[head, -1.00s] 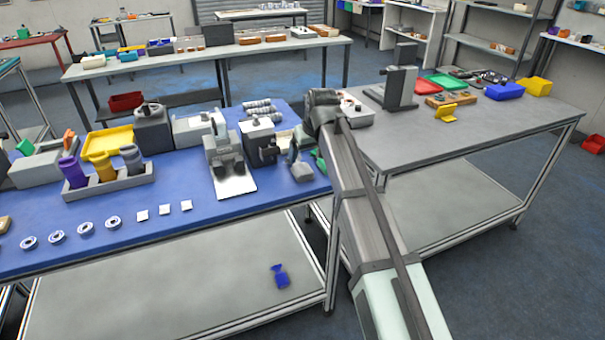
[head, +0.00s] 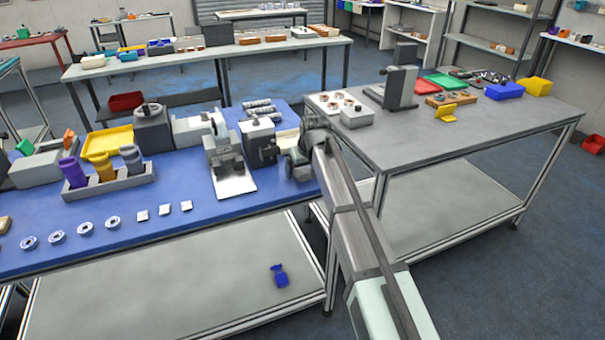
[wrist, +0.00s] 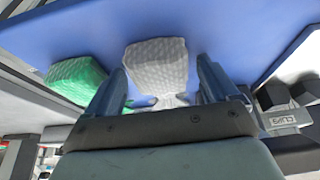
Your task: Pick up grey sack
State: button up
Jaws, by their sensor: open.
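The grey sack (wrist: 158,66) shows in the wrist view as a pale grey, textured bag with a narrowed neck, lying on the blue table top. My gripper (wrist: 160,82) is open, with one dark finger on each side of the sack's lower part and neck. I cannot tell whether the fingers touch it. In the head view my arm's end covers the sack, and the fingers are hidden there.
A green sack (wrist: 77,80) lies close on the left in the wrist view. A dark block with a grey label (wrist: 285,119) is on the right. In the head view, a grey machine (head: 228,160) stands left of my arm on the blue table (head: 190,222).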

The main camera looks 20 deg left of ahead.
jog(key=c, duration=1.2)
jog(key=shift+o, duration=0.2)
